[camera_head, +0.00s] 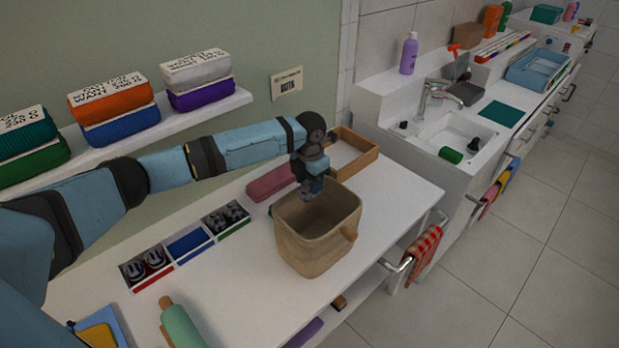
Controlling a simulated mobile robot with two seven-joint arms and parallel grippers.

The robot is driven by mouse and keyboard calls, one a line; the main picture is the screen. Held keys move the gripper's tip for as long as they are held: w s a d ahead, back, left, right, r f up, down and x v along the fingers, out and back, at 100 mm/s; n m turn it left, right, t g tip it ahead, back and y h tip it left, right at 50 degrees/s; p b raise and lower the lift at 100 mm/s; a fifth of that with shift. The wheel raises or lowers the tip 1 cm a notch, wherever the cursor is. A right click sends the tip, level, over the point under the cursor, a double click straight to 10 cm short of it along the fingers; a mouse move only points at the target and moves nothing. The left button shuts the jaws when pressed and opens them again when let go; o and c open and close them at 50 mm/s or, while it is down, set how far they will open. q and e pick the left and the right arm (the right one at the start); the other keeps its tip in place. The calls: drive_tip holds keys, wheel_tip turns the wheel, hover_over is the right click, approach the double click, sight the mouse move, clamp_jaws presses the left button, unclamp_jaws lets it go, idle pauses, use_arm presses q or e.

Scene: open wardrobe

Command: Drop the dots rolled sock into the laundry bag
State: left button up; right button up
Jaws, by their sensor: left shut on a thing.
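The laundry bag (310,243) is a tan, open-topped bag with a handle on its right side. It stands upright on the white counter in the middle of the view. My left gripper (308,192) points down over the bag's opening, at its back-left rim. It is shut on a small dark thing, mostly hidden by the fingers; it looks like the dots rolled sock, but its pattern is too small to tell. Dark rolled items sit in an organizer box (225,217) left of the bag and in another box (146,268) nearer me. My right gripper is out of view.
A wooden tray (357,158) and a pink case (270,183) lie behind the bag. A green bottle-like thing (181,326) is at the front left. A wall shelf (190,113) holds folded cloths.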

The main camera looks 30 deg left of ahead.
sight(310, 198)
use_arm(q)
wheel_tip(310, 198, down, 7)
drive_tip(key=b, duration=0.5)
drive_tip(key=shift+r, duration=0.15)
drive_tip(key=shift+w+f+b, duration=0.1)
drive_tip(key=shift+f+b, duration=0.45)
drive_tip(key=shift+f, duration=0.05)
drive_tip(key=shift+f, duration=0.55)
drive_tip(key=o, duration=0.8)
drive_tip(key=shift+o, duration=0.4)
